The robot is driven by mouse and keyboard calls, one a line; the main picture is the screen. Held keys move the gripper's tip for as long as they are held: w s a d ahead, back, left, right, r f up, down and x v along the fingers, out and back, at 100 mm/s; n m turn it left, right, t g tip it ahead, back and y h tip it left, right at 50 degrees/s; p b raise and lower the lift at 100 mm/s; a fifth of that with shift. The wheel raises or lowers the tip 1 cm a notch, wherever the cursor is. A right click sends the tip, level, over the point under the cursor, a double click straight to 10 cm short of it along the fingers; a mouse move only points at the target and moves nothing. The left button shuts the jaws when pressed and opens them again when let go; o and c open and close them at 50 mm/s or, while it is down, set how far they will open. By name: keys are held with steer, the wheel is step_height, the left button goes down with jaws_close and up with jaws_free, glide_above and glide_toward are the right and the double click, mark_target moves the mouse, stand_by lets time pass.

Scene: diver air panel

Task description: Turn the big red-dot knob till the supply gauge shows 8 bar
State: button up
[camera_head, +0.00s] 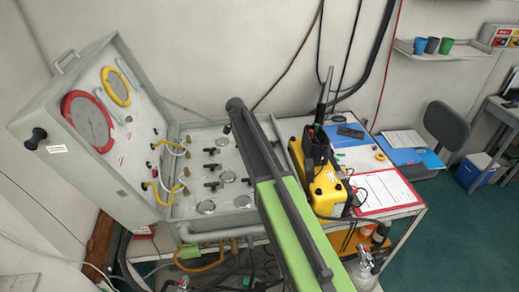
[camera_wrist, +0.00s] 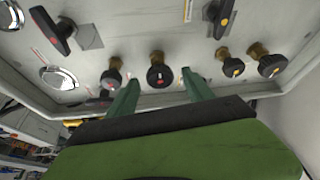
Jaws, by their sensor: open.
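In the wrist view, a large black knob with a red dot (camera_wrist: 160,74) sits on a brass stem on the pale panel. A smaller black knob with a red dot (camera_wrist: 112,79) is to its left. My gripper (camera_wrist: 160,91) is open, its two green fingers on either side below the large knob; I cannot tell whether they touch it. In the head view, a red-ringed gauge (camera_head: 87,121) and a yellow-ringed gauge (camera_head: 116,87) are on the raised lid. Their readings are too small to read, and I cannot tell which is the supply gauge.
A black lever handle (camera_wrist: 50,30) is at upper left. A yellow device (camera_head: 325,188) stands beside the panel, right of my arm, with a clipboard (camera_head: 385,190) on the table.

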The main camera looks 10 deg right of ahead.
steer(key=p+v, duration=1.4)
steer(key=v, duration=0.2)
steer(key=shift+r+p, duration=0.35)
